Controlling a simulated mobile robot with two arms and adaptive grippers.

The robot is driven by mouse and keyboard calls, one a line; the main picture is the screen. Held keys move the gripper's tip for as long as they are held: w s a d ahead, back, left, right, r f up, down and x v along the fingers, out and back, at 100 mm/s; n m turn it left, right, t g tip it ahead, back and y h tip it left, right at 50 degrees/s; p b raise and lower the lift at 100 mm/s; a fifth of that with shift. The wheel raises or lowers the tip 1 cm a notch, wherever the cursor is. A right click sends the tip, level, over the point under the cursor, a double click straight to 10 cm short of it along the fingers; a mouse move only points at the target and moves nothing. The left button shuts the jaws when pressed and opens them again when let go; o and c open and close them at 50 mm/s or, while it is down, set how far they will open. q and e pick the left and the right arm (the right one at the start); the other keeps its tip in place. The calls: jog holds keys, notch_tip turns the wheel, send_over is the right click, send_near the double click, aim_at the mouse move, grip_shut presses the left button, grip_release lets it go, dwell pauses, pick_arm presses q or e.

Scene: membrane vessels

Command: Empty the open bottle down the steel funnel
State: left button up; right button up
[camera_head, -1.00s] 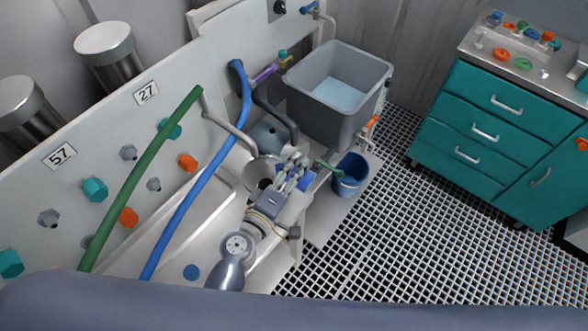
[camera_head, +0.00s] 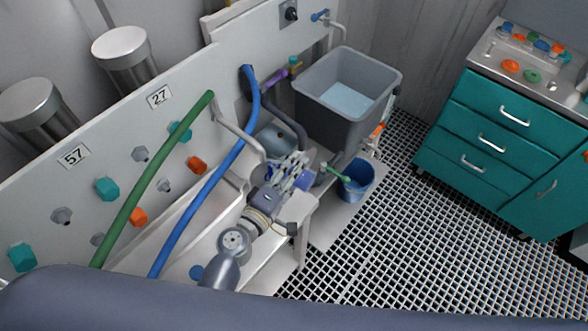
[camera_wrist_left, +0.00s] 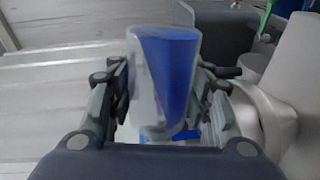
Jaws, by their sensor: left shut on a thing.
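My left gripper (camera_head: 290,170) is shut on a see-through bottle with blue in it (camera_wrist_left: 168,75), above the white bench by the wall panel. In the left wrist view the bottle stands between the two fingers, and the edge of the blue runs slantwise. In the head view the fingers mostly hide it, with a blue patch (camera_head: 305,181) beside them. I cannot tell whether liquid is leaving it. The steel funnel is not clear in the head view; the gripper covers that spot. A pale cone-like form (camera_wrist_left: 292,55) right of the bottle may be it. My right gripper is not in view.
A grey sink (camera_head: 346,98) stands behind the gripper, and a blue bucket (camera_head: 356,180) is to its right. A blue hose (camera_head: 212,180) and a green hose (camera_head: 150,175) cross the panel at left. A teal cabinet (camera_head: 500,130) stands right, beyond open grating floor.

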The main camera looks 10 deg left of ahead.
pick_arm(q)
jog(key=shift+a+r+n+p, duration=0.1)
jog(key=shift+r+n+p, duration=0.5)
jog(key=shift+n, duration=0.2)
jog(key=shift+h, duration=0.3)
jog(key=shift+w+a+r+n+p, duration=0.1)
jog(key=shift+a+r+n+p, duration=0.05)
jog(key=shift+r+n+p, duration=0.4)
jog(key=shift+n, duration=0.45)
jog(key=shift+w+a+r+n+g+p, duration=0.15)
jog(key=shift+a+r+n+g+p, duration=0.15)
jog(key=shift+r+n+p, duration=0.4)
jog(key=shift+f, duration=0.25)
dwell(0.9)
